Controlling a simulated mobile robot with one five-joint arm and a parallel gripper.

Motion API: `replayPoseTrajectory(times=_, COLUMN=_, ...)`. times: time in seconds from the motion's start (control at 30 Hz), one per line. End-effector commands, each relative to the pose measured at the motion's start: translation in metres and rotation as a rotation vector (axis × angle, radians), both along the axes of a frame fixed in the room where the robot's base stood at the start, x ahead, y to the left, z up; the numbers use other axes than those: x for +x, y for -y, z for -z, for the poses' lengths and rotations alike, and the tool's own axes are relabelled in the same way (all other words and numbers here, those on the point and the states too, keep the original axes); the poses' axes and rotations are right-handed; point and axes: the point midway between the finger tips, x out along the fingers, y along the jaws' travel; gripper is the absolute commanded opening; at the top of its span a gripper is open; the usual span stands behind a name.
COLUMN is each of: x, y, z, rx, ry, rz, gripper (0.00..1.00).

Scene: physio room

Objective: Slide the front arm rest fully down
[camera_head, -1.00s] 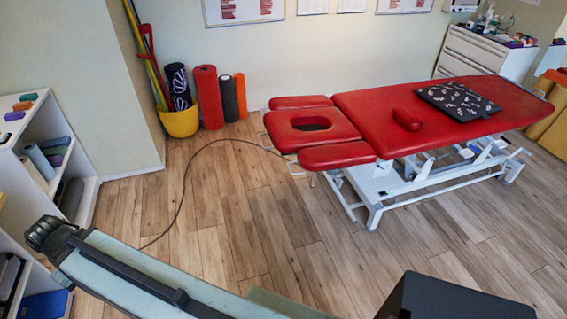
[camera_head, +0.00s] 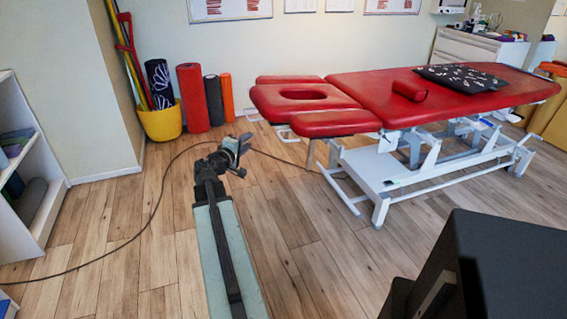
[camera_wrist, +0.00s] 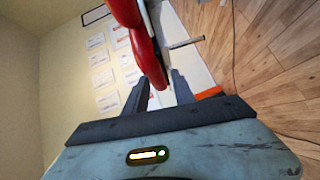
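The red treatment table has a head section (camera_head: 306,97) with a face hole and an arm rest on each side. The front arm rest (camera_head: 335,123) is the near red pad, level with or slightly below the head section. The rear arm rest (camera_head: 290,79) lies behind. My gripper (camera_head: 236,148) is in the air to the left of the front arm rest, apart from it. In the wrist view, my gripper's (camera_wrist: 161,78) two fingers stand apart with nothing held between them. Red padding (camera_wrist: 147,50) shows beyond the fingertips, with a grey bar (camera_wrist: 185,43) beside it.
A yellow bucket (camera_head: 161,122) and several upright rolls (camera_head: 193,98) stand by the wall. A white shelf (camera_head: 40,205) is at left. A dark cable (camera_head: 110,245) crosses the floor. The table's white frame (camera_head: 420,172) stands below the padding. Open wooden floor (camera_head: 300,250) lies in front.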

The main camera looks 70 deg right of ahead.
Motion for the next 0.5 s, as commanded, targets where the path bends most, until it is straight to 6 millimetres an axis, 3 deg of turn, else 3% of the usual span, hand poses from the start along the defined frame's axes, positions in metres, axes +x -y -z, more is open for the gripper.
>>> replayPoseTrajectory(times=0.03, x=-0.026, y=0.023, z=0.028, rx=-0.048, ry=-0.052, rz=0.013, gripper=0.31)
replayPoseTrajectory(times=0.1, x=-0.051, y=0.043, z=0.03, rx=-0.1, ry=-0.119, rz=0.015, gripper=0.31)
replayPoseTrajectory(times=0.2, x=-0.073, y=0.059, z=0.03, rx=-0.143, ry=-0.186, rz=0.017, gripper=0.31)
replayPoseTrajectory(times=0.5, x=-0.083, y=0.07, z=0.023, rx=-0.161, ry=-0.221, rz=0.016, gripper=0.31)
